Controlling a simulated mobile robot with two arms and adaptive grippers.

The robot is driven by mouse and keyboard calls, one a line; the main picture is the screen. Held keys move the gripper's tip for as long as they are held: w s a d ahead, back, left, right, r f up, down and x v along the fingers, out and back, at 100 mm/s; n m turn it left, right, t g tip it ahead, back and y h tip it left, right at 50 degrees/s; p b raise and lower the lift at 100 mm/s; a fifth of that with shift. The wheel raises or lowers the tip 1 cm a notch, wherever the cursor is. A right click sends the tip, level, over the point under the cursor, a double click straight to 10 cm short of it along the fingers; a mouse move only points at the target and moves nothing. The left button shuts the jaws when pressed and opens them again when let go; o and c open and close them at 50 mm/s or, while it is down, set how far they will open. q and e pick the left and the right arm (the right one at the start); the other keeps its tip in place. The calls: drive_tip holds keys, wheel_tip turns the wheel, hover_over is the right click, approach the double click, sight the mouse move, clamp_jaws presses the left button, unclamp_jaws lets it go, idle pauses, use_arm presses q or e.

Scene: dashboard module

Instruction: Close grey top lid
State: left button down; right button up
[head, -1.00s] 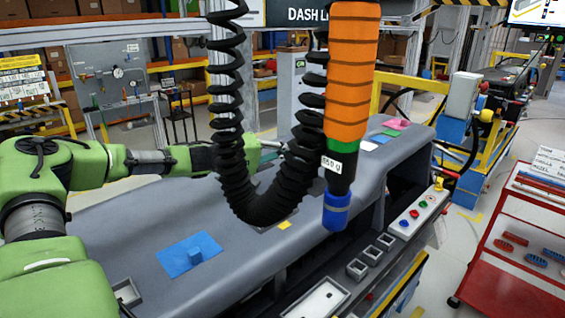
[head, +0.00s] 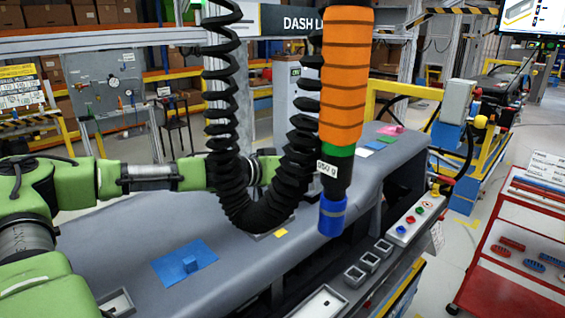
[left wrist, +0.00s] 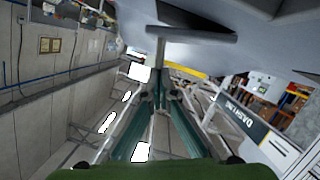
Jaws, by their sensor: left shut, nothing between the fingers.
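The grey dashboard (head: 330,205) spans the middle of the head view. I cannot pick out the grey top lid for sure in the head view; a black coiled hose covers part of the dashboard top. My left arm reaches in from the left, and its gripper end is hidden behind the hose. In the left wrist view my left gripper (left wrist: 160,88) is shut and empty. A dark grey bar-like edge (left wrist: 195,35) lies just past its fingertips, under a large grey surface (left wrist: 230,55). It may be the lid; contact cannot be told. My right gripper is out of view.
The black coiled hose (head: 221,110) and an orange tool (head: 346,75) with a blue tip hang in front of the dashboard. Blue (head: 184,263), yellow and pink pieces lie on its top. A button panel (head: 416,219) and red cart (head: 515,265) stand at the right.

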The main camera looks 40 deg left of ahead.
use_arm(q)
drive_tip(key=shift+d+f+m+y+b, duration=0.3)
drive_tip(key=shift+d+m+b, duration=0.1)
drive_tip(key=shift+b, duration=0.05)
idle(0.3)
drive_tip(key=shift+r, duration=0.1)
